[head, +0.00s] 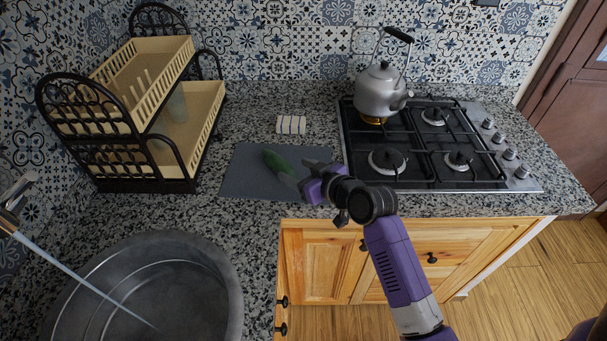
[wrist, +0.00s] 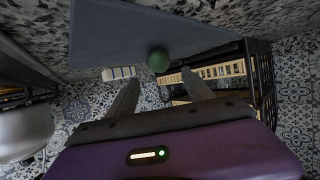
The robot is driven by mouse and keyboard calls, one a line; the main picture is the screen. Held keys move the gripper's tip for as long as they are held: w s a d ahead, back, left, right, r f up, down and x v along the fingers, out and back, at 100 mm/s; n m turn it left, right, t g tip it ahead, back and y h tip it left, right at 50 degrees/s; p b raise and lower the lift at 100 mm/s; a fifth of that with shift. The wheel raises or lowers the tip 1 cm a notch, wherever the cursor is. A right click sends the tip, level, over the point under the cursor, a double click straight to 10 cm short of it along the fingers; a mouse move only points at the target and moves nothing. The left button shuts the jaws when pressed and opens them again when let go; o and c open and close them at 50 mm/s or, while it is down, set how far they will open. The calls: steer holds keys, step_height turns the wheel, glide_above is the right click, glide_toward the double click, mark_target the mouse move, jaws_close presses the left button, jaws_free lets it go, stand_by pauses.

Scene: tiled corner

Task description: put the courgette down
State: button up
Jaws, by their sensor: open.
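The green courgette (head: 277,162) lies on the dark grey mat (head: 240,180) on the counter in the head view. In the wrist view its rounded green end (wrist: 158,60) faces the camera, against the mat (wrist: 185,35). My gripper (head: 303,171) is at the right part of the mat, at the near right end of the courgette. In the wrist view my gripper (wrist: 160,88) is open, its two fingers spread apart. The courgette's end shows in line with the gap, beyond the fingertips. Whether a finger touches it I cannot tell.
A striped cloth (head: 291,125) lies behind the mat. A two-tier dish rack (head: 150,110) stands at left, and a round sink (head: 150,285) is at the front left. The gas hob (head: 420,180) with a kettle (head: 380,90) is at right. The mat's left part is bare.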

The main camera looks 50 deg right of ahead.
steer(key=shift+v, duration=1.3)
steer(key=s+a+f, duration=0.4)
steer(key=s+a, duration=0.9)
steer(key=s, duration=0.3)
steer(key=s+a+r+n+y, duration=0.1)
steer(key=s+a+r, duration=0.3)
steer(key=s+a, duration=0.1)
steer(key=s+a+r+n+t+y, duration=0.1)
steer(key=s+a+r, duration=0.3)
steer(key=s, duration=0.4)
steer(key=shift+s+a+r+t+y, duration=0.2)
steer(key=shift+a+t+y, duration=0.1)
steer(key=shift+a+y, duration=0.1)
